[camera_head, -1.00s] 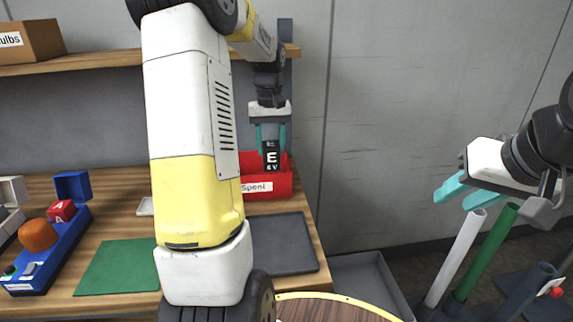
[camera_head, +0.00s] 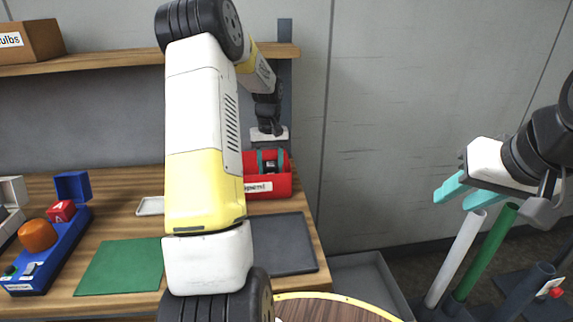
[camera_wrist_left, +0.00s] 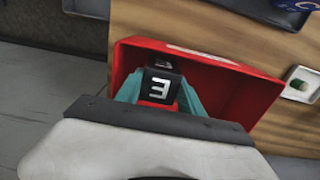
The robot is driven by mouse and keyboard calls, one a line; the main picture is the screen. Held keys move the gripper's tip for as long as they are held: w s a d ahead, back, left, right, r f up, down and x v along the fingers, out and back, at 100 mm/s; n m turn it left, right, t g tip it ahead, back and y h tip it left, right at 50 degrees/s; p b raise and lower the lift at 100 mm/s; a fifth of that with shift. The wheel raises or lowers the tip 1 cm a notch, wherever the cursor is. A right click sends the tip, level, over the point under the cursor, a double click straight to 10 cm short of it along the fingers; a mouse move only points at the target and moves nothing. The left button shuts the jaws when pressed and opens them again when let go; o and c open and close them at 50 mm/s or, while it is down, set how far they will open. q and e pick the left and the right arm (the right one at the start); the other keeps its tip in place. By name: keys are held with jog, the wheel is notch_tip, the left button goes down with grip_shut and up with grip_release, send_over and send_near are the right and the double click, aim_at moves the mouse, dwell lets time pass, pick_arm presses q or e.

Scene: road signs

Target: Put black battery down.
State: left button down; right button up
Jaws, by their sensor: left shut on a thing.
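The black battery (camera_wrist_left: 161,84) with a white E on it is between the teal fingers of my left gripper (camera_wrist_left: 160,100) in the left wrist view. My left gripper (camera_head: 269,158) is shut on it and has its fingers down inside the red bin labelled "Spent" (camera_head: 268,187). The bin's red wall also shows around the battery in the left wrist view (camera_wrist_left: 240,92). Whether the battery touches the bin floor cannot be told. My right gripper (camera_head: 463,194) is at the right, its teal fingers apart and empty.
A dark grey mat (camera_head: 283,245) and a green mat (camera_head: 120,266) lie on the wooden table. A blue device (camera_head: 48,250) with an orange dome stands at the left. A grey tray (camera_head: 365,283) and upright tubes (camera_head: 486,252) are at the right.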

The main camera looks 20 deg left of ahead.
pick_arm(q)
jog(key=shift+f, duration=0.8)
jog(key=shift+w+f, duration=0.2)
jog(key=shift+w, duration=0.05)
jog(key=shift+f, duration=0.15)
jog(key=c, duration=0.7)
grip_release()
